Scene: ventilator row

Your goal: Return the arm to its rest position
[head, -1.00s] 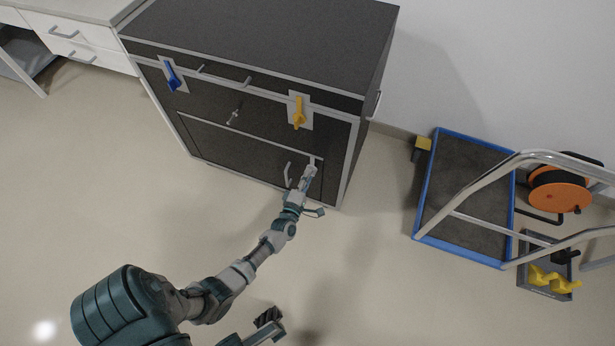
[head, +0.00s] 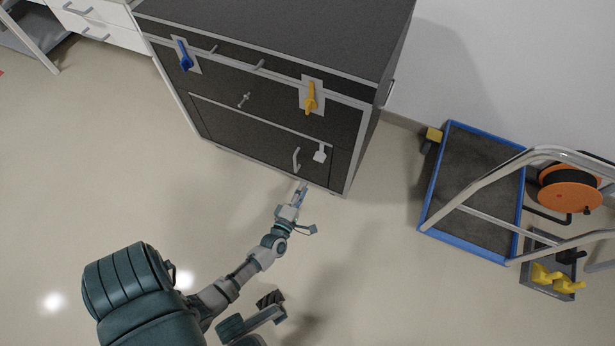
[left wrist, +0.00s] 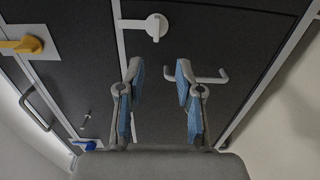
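My left gripper (head: 304,203) is in front of the dark cabinet's lower door, apart from it. In the left wrist view its two blue-padded fingers (left wrist: 160,72) are spread with nothing between them. Beyond them are a white latch (left wrist: 153,27) and a grey bar handle (left wrist: 207,78). In the head view the latch (head: 320,153) is right of the door handle (head: 297,159). My left arm (head: 235,280) reaches forward from the lower left. A grey and dark part of mine (head: 265,315) shows at the bottom; I cannot tell its gripper state.
The cabinet (head: 270,110) carries a blue lever (head: 185,56) and a yellow lever (head: 311,98). A blue-rimmed cart (head: 430,222) with a metal rail and an orange reel (head: 570,190) stands to the right. The floor between cabinet and cart is clear.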

